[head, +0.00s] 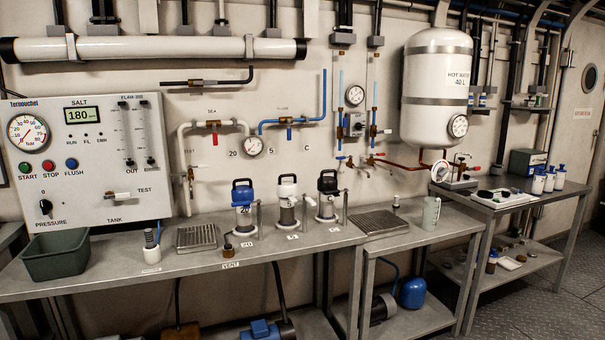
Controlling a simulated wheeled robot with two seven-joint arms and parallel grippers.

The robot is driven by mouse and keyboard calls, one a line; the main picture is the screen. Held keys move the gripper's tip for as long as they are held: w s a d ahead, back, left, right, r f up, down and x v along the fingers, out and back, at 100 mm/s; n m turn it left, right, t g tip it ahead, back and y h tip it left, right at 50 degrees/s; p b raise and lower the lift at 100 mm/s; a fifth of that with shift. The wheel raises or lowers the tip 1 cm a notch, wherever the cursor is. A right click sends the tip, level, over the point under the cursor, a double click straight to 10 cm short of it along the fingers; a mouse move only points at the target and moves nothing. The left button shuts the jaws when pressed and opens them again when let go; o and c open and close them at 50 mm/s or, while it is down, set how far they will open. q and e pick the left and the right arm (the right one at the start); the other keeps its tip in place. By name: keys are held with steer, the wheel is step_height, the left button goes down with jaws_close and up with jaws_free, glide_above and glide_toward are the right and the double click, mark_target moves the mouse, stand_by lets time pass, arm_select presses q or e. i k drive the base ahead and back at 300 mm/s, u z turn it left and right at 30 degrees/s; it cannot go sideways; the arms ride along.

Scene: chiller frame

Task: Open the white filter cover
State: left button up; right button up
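Three filter housings stand in a row on the grey metal bench. The middle one has a white filter cover (287,188) with a dark handle on top. Its cover sits on the housing body (288,212). To its left is a filter with a blue cover (242,195) and a black handle. To its right is one with a black cover (327,185). A thin upright post stands beside each filter. Neither of my grippers is in view.
A control panel (90,160) and pipes are on the wall behind. Bench space in front of the filters is narrow.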

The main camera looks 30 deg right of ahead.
mark_target(289, 190)
steer(key=z, duration=0.6)
steer(key=i, duration=0.9)
steer(key=z, duration=0.45)
